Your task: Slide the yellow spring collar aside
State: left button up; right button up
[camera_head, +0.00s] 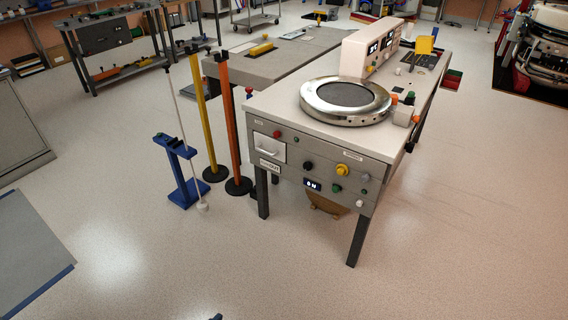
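I cannot tell for certain which yellow thing is the spring collar. A round yellow piece (342,170) sits on the front panel of the grey workbench (275,115). A yellow block (425,45) stands at the back right of the same bench. A yellow bar (262,49) lies on the grey table behind. Neither of my grippers can be made out. A small dark tip (217,317) shows at the bottom edge, too little to identify.
A round metal ring with a dark centre (345,98) lies on the bench top. A yellow post (206,120), an orange post (231,135) and a blue stand (185,175) with a white rod stand left of the bench. The floor in front is clear.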

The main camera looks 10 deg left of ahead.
aim_at(340, 168)
jog(key=i+l+u, duration=0.2)
jog(key=l+u, duration=0.2)
jog(key=l, duration=0.25)
jog(key=i+j+u, duration=0.15)
jog(key=i, duration=0.2)
jog(key=i+j+u, duration=0.15)
jog(key=i, duration=0.25)
